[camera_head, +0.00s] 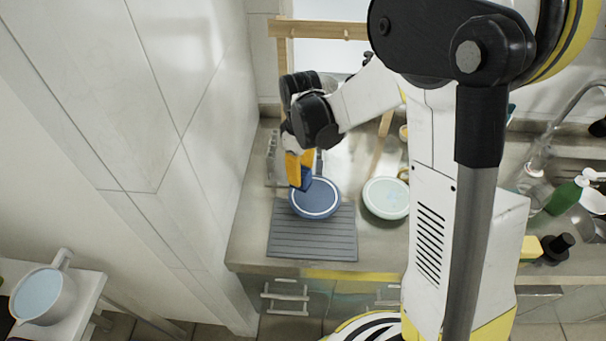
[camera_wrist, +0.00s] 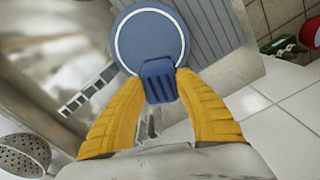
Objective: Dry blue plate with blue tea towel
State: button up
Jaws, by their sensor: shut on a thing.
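The blue plate (camera_head: 318,203) has a white ring and sits on a grey ribbed mat (camera_head: 313,243) on the counter. In the wrist view the plate (camera_wrist: 138,35) shows beyond my fingertips. My gripper (camera_head: 299,178) is shut on a small dark blue ribbed cloth, the blue tea towel (camera_wrist: 159,82), held between its two yellow fingers (camera_wrist: 160,88). The towel overlaps the plate's near edge in the wrist view and its left upper part in the head view. I cannot tell whether it touches the plate.
A pale green-white plate (camera_head: 386,198) lies right of the mat. A clear rack (camera_head: 276,160) stands behind, by the tiled wall at left. A sink with a tap (camera_head: 548,135) and a green bottle (camera_head: 566,196) are at right. A pot (camera_head: 42,294) stands lower left.

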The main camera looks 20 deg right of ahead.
jog(key=shift+r+p, duration=1.15)
jog(key=shift+r, duration=0.9)
